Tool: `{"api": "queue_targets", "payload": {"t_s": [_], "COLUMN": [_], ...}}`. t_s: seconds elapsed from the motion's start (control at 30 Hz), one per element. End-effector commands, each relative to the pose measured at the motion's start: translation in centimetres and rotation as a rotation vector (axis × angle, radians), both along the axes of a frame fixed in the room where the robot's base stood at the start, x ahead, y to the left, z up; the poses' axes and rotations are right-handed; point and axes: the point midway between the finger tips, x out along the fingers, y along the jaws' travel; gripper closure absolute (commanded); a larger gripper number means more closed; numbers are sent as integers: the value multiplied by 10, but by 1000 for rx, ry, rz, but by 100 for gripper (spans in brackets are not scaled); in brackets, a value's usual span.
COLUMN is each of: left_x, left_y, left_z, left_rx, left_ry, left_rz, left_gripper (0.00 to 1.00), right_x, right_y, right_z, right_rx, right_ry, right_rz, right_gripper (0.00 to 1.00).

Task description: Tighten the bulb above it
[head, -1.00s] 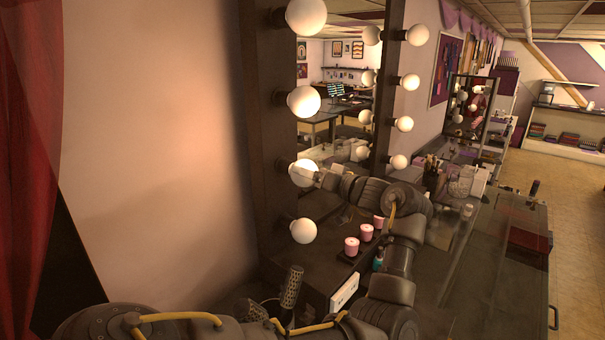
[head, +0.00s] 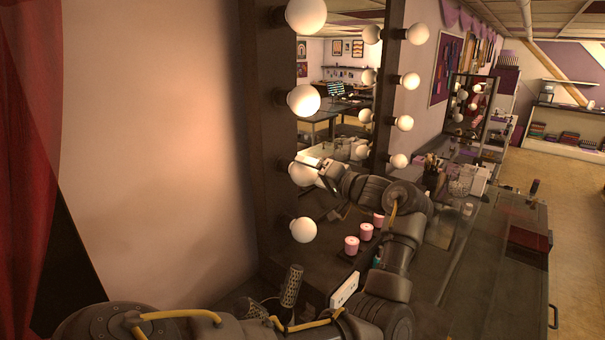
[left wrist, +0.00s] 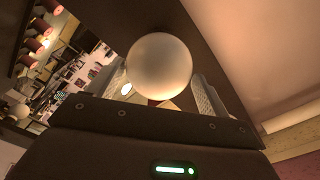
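The mirror frame (head: 263,130) carries a column of round white bulbs. My left gripper (head: 316,168) is at the third bulb from the top (head: 303,173), whose right side it partly covers in the head view. In the left wrist view this bulb (left wrist: 160,67) sits between the two fingers (left wrist: 163,85), one on either side and close to its edges. I cannot tell whether the fingers press on the glass. The bulb's base is hidden. This bulb looks pale and unlit. My right gripper is in neither view.
One bulb (head: 303,230) is below the gripper and another (head: 304,100) above. Pink candles (head: 352,244) stand on the vanity under my left arm. A mesh-headed object (head: 292,285) stands near the front. A red curtain (head: 30,180) hangs at the left.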

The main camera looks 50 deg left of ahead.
Motion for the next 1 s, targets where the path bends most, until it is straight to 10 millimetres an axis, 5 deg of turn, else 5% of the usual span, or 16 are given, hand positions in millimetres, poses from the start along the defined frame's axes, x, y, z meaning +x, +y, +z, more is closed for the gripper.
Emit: {"api": "queue_targets", "payload": {"t_s": [1.0], "left_x": [-2], "left_y": [0], "left_z": [-4], "left_rx": [22], "left_ry": [-276], "left_rz": [2], "left_gripper": [20], "right_x": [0], "right_y": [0], "right_z": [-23], "right_rx": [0], "right_ry": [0], "right_rz": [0], "right_gripper": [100]}}
